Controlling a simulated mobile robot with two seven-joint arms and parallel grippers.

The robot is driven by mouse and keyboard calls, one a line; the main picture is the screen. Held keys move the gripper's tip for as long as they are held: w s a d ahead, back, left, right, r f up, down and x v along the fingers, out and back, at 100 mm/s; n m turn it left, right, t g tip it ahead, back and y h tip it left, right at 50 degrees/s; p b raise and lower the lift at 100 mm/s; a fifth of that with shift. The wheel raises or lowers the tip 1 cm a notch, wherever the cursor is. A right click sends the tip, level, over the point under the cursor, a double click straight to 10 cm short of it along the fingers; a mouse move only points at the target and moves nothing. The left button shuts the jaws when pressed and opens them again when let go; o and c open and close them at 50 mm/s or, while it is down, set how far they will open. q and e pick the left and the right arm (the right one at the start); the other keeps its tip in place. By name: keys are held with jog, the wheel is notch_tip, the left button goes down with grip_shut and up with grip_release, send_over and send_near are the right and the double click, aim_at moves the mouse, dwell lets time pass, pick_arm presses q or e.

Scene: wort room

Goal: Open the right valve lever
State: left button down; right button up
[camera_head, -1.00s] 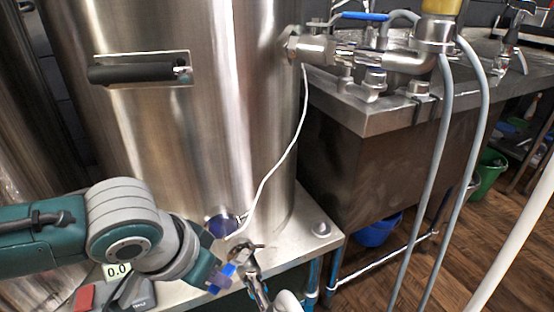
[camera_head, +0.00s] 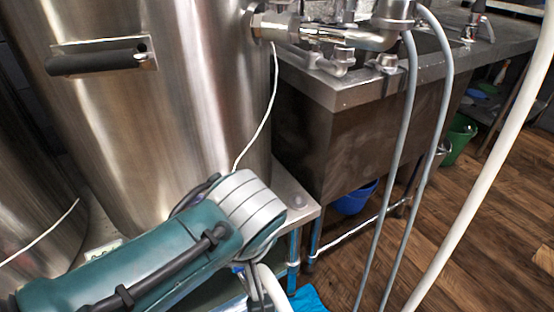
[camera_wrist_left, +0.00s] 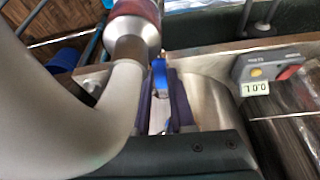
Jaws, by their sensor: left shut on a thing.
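The blue valve lever (camera_wrist_left: 158,76) shows in the left wrist view, beside a curved metal pipe (camera_wrist_left: 118,108) with a metal fitting and a red part (camera_wrist_left: 137,9) at the top. My left gripper (camera_wrist_left: 162,95) is shut on the blue lever, with its dark fingers on either side. In the head view my left arm crosses the lower left, and its gripper and the lever are hidden behind the arm. My right gripper is not in view.
A steel tank (camera_head: 165,110) with a black handle (camera_head: 97,60) stands behind my left arm. A pipe fitting (camera_head: 345,38) and a steel sink (camera_head: 335,135) are to its right. Grey hoses (camera_head: 393,150) hang down in front. A small control box (camera_wrist_left: 272,66) shows in the wrist view.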

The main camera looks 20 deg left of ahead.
pick_arm(q)
jog(key=shift+w+d+n, duration=0.25)
jog(key=shift+n, duration=0.35)
jog(key=shift+y, duration=0.3)
jog(key=c, duration=0.8)
grip_release()
jog(key=shift+w, duration=0.1)
jog(key=shift+o, duration=0.2)
jog(key=p+v, duration=0.5)
jog(key=v, duration=0.5)
jog(key=shift+w, duration=0.1)
